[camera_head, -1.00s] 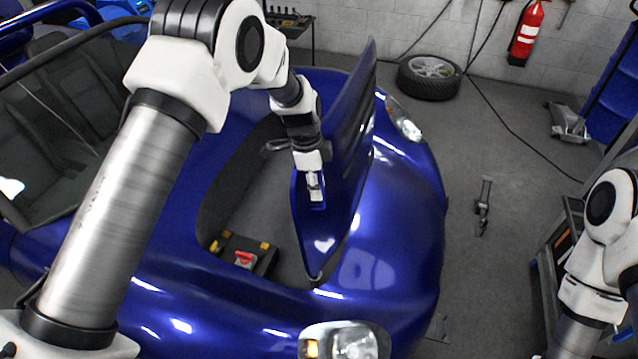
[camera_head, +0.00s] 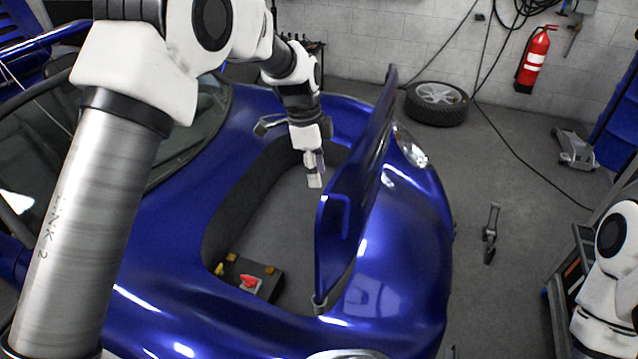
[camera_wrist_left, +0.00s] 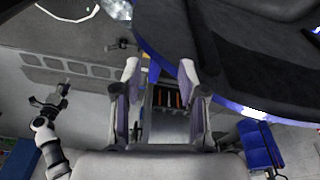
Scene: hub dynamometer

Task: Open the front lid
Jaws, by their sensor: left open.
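The blue front lid (camera_head: 358,180) stands steeply raised over the car's front compartment, leaning slightly to the right, with its inner face towards the compartment. A rectangular blue handle or recess (camera_head: 335,215) shows on its near left edge. My left gripper (camera_head: 314,184) is over the opening, just left of the lid, and appears apart from it. In the left wrist view its two fingers (camera_wrist_left: 160,82) are spread with nothing between them. My right arm shows at the right edge; its gripper is outside the head view. A small gripper (camera_wrist_left: 62,94) at the left of the wrist view looks like my right one.
The open compartment of the blue car (camera_head: 400,275) holds a black box (camera_head: 262,272) with a red part. A loose wheel (camera_head: 437,103), a floor jack (camera_head: 575,148) and a fire extinguisher (camera_head: 533,60) are beyond it.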

